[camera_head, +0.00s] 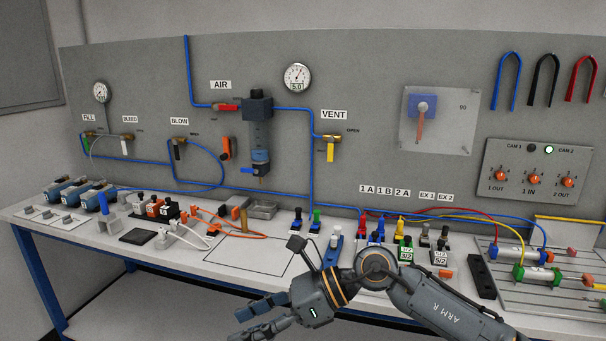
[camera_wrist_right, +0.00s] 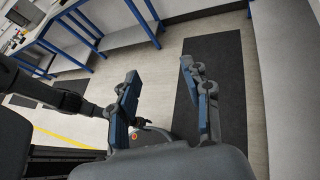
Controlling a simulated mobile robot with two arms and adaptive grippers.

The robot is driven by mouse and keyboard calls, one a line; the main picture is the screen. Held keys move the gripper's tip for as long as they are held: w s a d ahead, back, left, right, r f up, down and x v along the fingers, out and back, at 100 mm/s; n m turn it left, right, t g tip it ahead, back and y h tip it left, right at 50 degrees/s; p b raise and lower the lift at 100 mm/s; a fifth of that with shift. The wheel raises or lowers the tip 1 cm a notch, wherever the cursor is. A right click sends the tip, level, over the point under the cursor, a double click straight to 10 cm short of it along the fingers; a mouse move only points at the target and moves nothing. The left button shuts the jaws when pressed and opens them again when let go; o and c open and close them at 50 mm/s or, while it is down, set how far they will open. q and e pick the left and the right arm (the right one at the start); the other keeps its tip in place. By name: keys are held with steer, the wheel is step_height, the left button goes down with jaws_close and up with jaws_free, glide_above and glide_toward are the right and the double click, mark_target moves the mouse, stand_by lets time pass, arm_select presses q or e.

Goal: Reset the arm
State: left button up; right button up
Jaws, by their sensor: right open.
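My right arm (camera_head: 430,298), marked ARM R, comes in from the lower right and bends in front of the bench. My right gripper (camera_head: 238,323) points to the lower left, in front of the bench's front edge. Its fingers are apart and nothing is between them. The right wrist view also shows the open, empty fingers (camera_wrist_right: 160,72) above the floor. My left gripper is not in view.
The bench (camera_head: 85,243) holds valves, fittings and hoses, with cylinders (camera_head: 520,250) at the right. The back panel (camera_head: 360,70) carries gauges, blue tubing and switches.

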step_height(320, 180, up, 9)
steer(key=m+t+y, duration=0.7)
steer(key=m+y, duration=0.2)
steer(key=m, duration=0.3)
steer(key=w+d+m+t+h, duration=0.4)
steer(key=d+m+t+h, duration=0.25)
steer(key=m+t, duration=0.6)
steer(key=s+d+f+m+g+h, duration=0.1)
steer(key=d+f+m+g+h, duration=0.1)
steer(key=d+f+m+h, duration=1.55)
steer(key=s+d+f+m+g+y, duration=0.1)
steer(key=s+d+f+m+g, duration=0.35)
steer(key=s+f, duration=0.7)
steer(key=s+d+f+m+g+y, duration=0.1)
steer(key=s+f+m+g, duration=0.55)
steer(key=s, duration=0.75)
step_height(320, 180, down, 28)
steer(key=s+n+g, duration=0.2)
steer(key=g, duration=0.1)
steer(key=s+d+f+p, duration=0.1)
steer(key=s+d+f, duration=0.1)
steer(key=s+f, duration=1.2)
steer(key=shift+s+d+f+g, duration=0.25)
steer(key=shift+s+g, duration=0.2)
steer(key=shift+s, duration=0.65)
